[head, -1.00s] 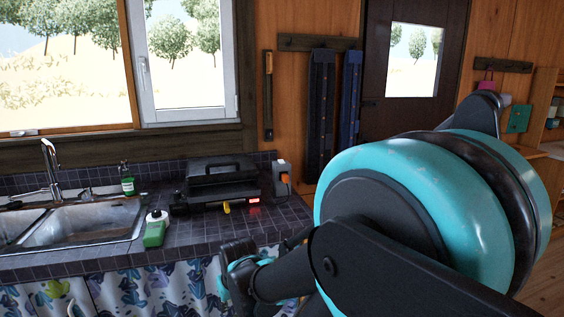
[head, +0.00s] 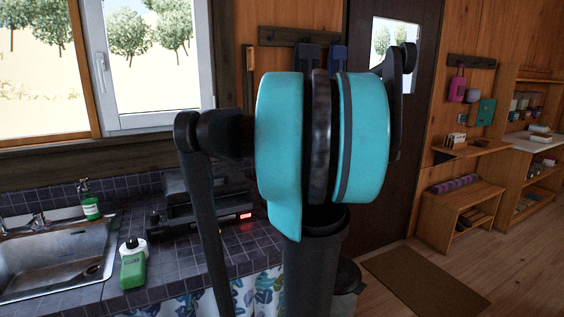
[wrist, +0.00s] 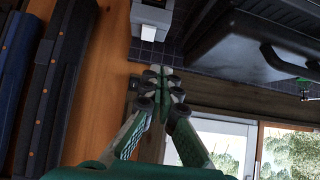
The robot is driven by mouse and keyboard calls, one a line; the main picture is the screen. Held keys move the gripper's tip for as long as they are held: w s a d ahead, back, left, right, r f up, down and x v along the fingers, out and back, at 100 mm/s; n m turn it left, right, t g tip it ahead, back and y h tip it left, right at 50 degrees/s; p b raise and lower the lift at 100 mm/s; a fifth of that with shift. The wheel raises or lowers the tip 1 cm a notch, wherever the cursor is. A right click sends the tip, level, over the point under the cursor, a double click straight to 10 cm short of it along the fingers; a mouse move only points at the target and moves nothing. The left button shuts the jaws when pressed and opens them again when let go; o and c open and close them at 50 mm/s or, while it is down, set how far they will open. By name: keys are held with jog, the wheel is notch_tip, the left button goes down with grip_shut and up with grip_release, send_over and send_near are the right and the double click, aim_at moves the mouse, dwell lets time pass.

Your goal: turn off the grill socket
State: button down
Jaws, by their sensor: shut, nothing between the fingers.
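The grill socket (wrist: 153,17) is a small grey-white box at the top of the wrist view, beside the wooden wall panel. Its orange switch, seen earlier in the head view, does not show now. In the head view my arm hides the socket. My gripper (wrist: 164,75) is shut and empty, its fingertips just below the socket in the wrist picture; I cannot tell if they touch it. The dark grill (head: 190,210) stands on the tiled counter with its red display (head: 246,216) lit. The grill also shows in the wrist view (wrist: 235,40).
A green bottle (head: 133,268) and a soap dispenser (head: 90,204) stand near the sink (head: 60,262). The window (head: 150,60) is above the counter. Long dark cases (wrist: 62,90) hang on the wall close to my gripper. Wooden shelves (head: 460,205) stand at right.

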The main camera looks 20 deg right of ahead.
jog(key=d+r, duration=0.1)
jog(key=w+d+r, duration=0.1)
jog(key=shift+d, duration=0.3)
jog(key=x, duration=1)
jog(key=shift+w+d, duration=0.1)
jog(key=shift+w, duration=0.05)
notch_tip(320, 180, down, 2)
jog(key=shift+f, duration=0.15)
jog(key=shift+w+f, duration=0.1)
jog(key=shift+f, duration=0.65)
